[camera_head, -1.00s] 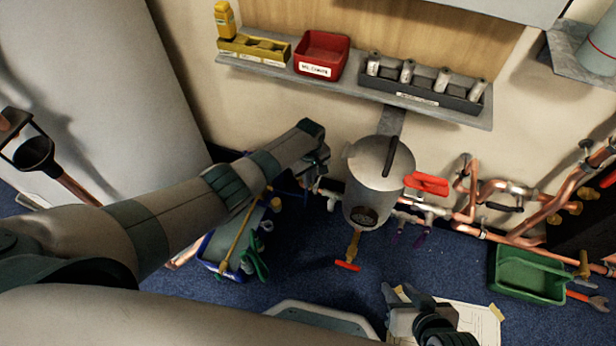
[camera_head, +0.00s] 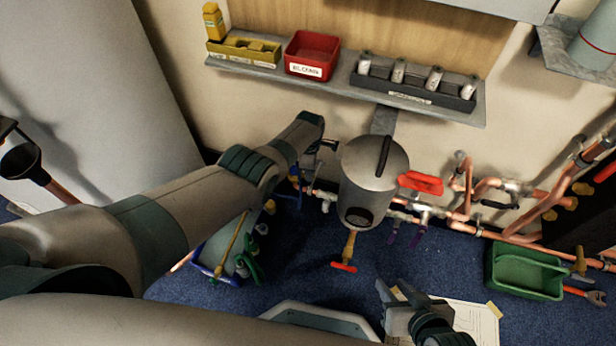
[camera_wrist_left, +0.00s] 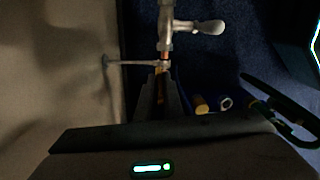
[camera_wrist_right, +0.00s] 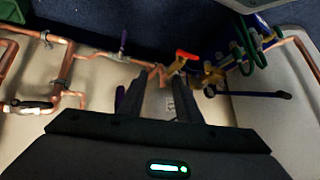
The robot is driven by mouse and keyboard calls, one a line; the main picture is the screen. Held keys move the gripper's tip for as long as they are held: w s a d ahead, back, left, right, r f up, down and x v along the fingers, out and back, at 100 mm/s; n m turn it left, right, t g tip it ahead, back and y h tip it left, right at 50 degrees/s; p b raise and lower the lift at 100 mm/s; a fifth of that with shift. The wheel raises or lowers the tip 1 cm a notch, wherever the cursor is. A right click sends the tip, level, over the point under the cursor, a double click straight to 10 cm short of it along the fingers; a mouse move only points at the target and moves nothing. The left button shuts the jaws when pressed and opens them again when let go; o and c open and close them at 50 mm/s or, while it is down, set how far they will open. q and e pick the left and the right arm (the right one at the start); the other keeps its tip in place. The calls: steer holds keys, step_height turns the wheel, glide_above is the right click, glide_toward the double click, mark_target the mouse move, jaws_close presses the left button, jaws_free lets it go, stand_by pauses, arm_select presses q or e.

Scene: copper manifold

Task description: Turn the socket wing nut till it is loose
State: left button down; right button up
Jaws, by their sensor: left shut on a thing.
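My left gripper (camera_head: 303,170) is at the pipe run low on the wall, left of the grey tank. In the left wrist view its fingers (camera_wrist_left: 160,92) are close together on a small yellow-orange part (camera_wrist_left: 160,80) in line with the copper pipe. I take this part to be the socket wing nut, but the fingers hide most of it and its shape is not clear. A metal valve (camera_wrist_left: 182,27) with a pale lever is just beyond. My right gripper (camera_head: 396,288) is open and empty above the floor; its spread fingers also show in the right wrist view (camera_wrist_right: 160,100).
The grey tank (camera_head: 372,175) with a red-handled drain tap (camera_head: 344,267) hangs right of my left gripper. A blue tool caddy (camera_head: 213,268) stands below my left arm. A green tray (camera_head: 524,270) is at right. A shelf (camera_head: 290,80) with bins runs above.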

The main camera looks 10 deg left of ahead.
arm_select(q)
steer(key=shift+w+a+r+n+b, duration=0.15)
steer(key=shift+w+n+b, duration=0.25)
steer(key=shift+n, duration=0.5)
steer(key=shift+w+a+f+n+b, duration=0.1)
steer(key=shift+w+a+n+b, duration=0.25)
steer(key=shift+n, duration=0.55)
arm_select(e)
steer(key=shift+w+a+r+t+y, duration=0.2)
steer(key=shift+w+a+r+t, duration=0.2)
steer(key=shift+w+a+t, duration=0.15)
steer(key=shift+w+a+r+t+y, duration=0.2)
steer(key=shift+w+a+r+t, duration=0.2)
steer(key=shift+w, duration=0.2)
arm_select(q)
steer(key=shift+w+d, duration=0.1)
steer(key=shift+d, duration=0.05)
steer(key=c, duration=1.9)
jaws_free()
arm_select(e)
steer(key=shift+w, duration=0.1)
arm_select(q)
steer(key=shift+r, duration=0.1)
